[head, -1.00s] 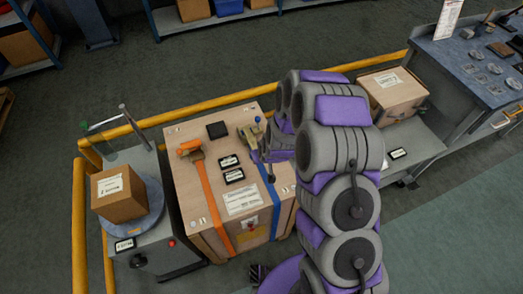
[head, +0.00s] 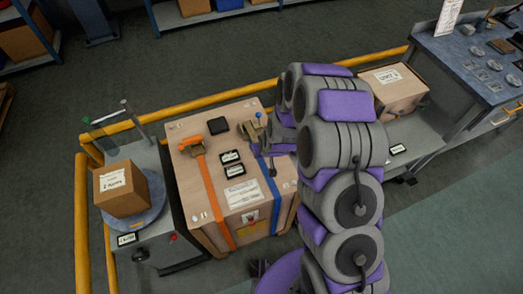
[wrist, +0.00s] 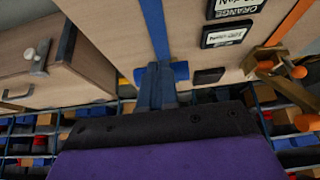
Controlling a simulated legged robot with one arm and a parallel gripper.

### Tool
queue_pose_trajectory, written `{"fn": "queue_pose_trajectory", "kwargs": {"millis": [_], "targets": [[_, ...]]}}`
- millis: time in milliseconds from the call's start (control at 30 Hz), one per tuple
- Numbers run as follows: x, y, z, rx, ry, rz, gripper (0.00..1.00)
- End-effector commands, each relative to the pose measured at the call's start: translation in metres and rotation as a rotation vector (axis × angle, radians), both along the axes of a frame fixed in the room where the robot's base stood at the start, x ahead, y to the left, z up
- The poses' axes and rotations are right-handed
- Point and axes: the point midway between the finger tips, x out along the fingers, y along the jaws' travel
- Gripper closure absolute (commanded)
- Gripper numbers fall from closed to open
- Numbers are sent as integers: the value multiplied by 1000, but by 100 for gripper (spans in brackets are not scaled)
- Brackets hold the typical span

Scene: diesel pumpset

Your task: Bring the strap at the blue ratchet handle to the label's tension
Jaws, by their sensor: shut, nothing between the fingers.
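The blue strap (head: 272,190) runs down the wooden crate (head: 185,185) on the right; it also shows in the wrist view (wrist: 154,22). Its gold-coloured ratchet (head: 248,131), with a blue knob (head: 258,115), sits at the strap's upper end.
An orange strap (head: 212,195) with its orange-handled ratchet (head: 191,146) lies to the left. Two small dark displays (head: 234,170) and a black square (head: 217,126) lie between. Cartons stand left (head: 122,190) and right (head: 393,90). A yellow rail (head: 215,101) runs behind.

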Motion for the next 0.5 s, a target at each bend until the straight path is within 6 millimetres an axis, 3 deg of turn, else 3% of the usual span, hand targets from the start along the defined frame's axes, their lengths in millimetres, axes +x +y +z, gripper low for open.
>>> {"fn": "queue_pose_trajectory", "kwargs": {"millis": [100, 500], "targets": [[-1, -3, 25, 0, -3, 0, 100], [-56, -25, 70, 0, -1, 0, 100]]}}
